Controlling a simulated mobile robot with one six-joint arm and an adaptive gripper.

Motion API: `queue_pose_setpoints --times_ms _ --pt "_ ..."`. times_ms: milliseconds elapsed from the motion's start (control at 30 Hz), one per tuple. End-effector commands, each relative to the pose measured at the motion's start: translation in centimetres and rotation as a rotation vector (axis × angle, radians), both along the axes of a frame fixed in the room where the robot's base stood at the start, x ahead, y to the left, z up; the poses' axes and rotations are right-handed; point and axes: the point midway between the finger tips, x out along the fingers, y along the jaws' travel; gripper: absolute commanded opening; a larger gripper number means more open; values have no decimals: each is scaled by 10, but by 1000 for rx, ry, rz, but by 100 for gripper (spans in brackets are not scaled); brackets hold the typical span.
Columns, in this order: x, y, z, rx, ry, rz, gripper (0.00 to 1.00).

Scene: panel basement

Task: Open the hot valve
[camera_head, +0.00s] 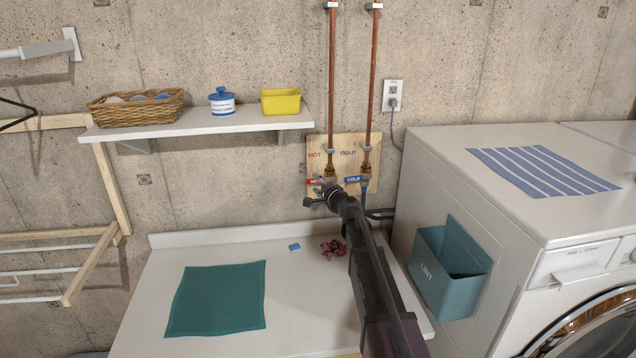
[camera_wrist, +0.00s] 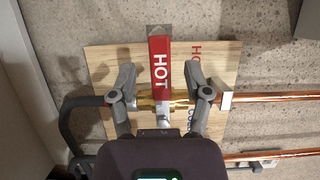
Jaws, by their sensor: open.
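The hot valve's red lever (camera_head: 314,181) is on the left copper pipe, low on the wooden panel, pointing left, crosswise to the pipe. In the wrist view, the red lever marked HOT (camera_wrist: 160,68) runs up the picture from the brass valve body (camera_wrist: 150,102). My gripper (camera_wrist: 166,76) is open, one finger on each side of the lever with gaps visible. In the head view, my gripper (camera_head: 322,199) is in front of the hot valve and hides part of it. Any contact cannot be told. The blue cold lever (camera_head: 355,180) is just right.
The wooden panel (camera_head: 372,141) backs both valves. A white shelf (camera_head: 200,124) with a basket, a jar and a yellow box is upper left. The counter (camera_head: 200,243) below holds a teal cloth. A washer (camera_head: 455,185) with a lint bin (camera_head: 450,268) stands right.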

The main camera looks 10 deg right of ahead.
Motion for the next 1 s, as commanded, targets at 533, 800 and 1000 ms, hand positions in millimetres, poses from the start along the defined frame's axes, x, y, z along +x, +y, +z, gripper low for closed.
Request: queue_pose_setpoints --times_ms 533,800,1000 --pt "20 7 0 0 0 -2 63" --pt "20 7 0 0 0 -2 6" --pt "20 -5 0 0 0 -6 0"
